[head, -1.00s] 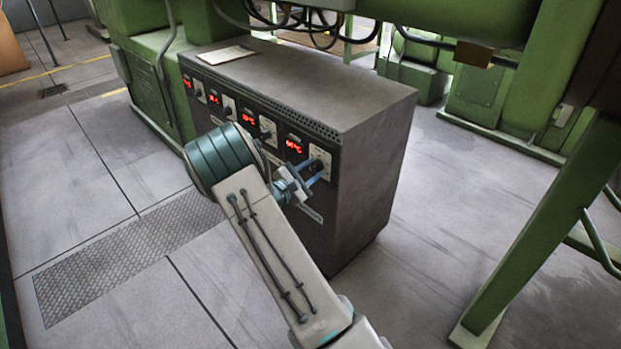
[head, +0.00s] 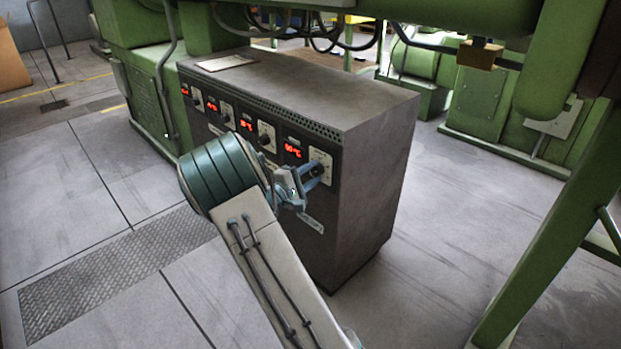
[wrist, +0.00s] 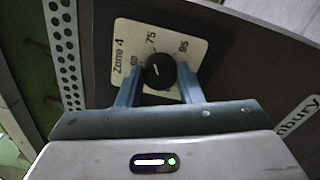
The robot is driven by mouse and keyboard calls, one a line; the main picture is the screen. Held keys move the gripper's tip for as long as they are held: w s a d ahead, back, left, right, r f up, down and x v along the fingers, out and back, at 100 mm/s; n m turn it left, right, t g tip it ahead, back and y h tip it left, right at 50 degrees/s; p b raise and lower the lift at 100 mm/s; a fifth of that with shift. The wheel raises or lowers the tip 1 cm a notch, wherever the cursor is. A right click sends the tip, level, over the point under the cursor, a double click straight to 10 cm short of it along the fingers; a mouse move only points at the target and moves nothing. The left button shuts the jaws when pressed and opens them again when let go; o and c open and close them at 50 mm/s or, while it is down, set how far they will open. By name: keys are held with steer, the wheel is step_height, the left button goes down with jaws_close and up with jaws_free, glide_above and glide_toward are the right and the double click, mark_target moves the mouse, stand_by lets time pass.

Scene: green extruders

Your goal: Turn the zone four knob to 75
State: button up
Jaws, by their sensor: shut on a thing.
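The zone four knob (wrist: 158,71) is black and round with a short white line. It sits on a cream plate (wrist: 121,60) marked "Zone 4", with 60 at left, 75 at top and a higher number at right. The knob's white line is slanted; the value it points to is hard to tell. My gripper (wrist: 161,76) is shut on the knob, one blue finger at each side. In the head view my gripper (head: 318,172) reaches the rightmost plate (head: 322,160) on the cabinet front, hiding most of its knob.
The dark cabinet (head: 365,125) carries several similar knobs and red displays, the rightmost display (head: 293,150) beside this plate. A paper (head: 225,63) lies on its top. A green beam (head: 545,235) slopes at right. Floor is clear between.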

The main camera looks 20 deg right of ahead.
stand_by(0.3)
steer(key=o, duration=1)
steer(key=p+v, duration=0.3)
steer(key=v, duration=1)
steer(key=shift+s+a, duration=0.15)
steer(key=shift+a, duration=0.25)
steer(key=s+d+r+m+g+y+p, duration=0.2)
steer(key=s+r+m+g+y+p, duration=0.15)
steer(key=s+r+p, duration=0.45)
steer(key=s+d+r+m+g+y+p, duration=0.25)
steer(key=s+r+g+p, duration=0.35)
steer(key=r, duration=0.3)
steer(key=s+a+r+t+y+p, duration=0.1)
steer(key=s+a+r+y+p, duration=0.2)
steer(key=r, duration=0.4)
steer(key=s+a+r+m+t+y+p, duration=0.1)
steer(key=s+a+r+t+y+p, duration=0.1)
steer(key=s+r+p, duration=0.4)
steer(key=s+a+r+m+t+y+p, duration=0.1)
steer(key=s+a+r+t+y+p, duration=0.1)
steer(key=s+a+r+y+p, duration=0.2)
steer(key=shift+s+a+r+y+p, duration=0.1)
steer(key=shift+s+r+y+p, duration=0.2)
steer(key=shift+r+p, duration=0.35)
steer(key=shift+s+a+r+y+p, duration=0.15)
steer(key=shift+r+y+p, duration=0.25)
steer(key=shift+r, duration=0.55)
steer(key=shift+s+r+y+p, duration=0.25)
steer(key=shift+r+y+p, duration=0.15)
steer(key=shift+r, duration=0.35)
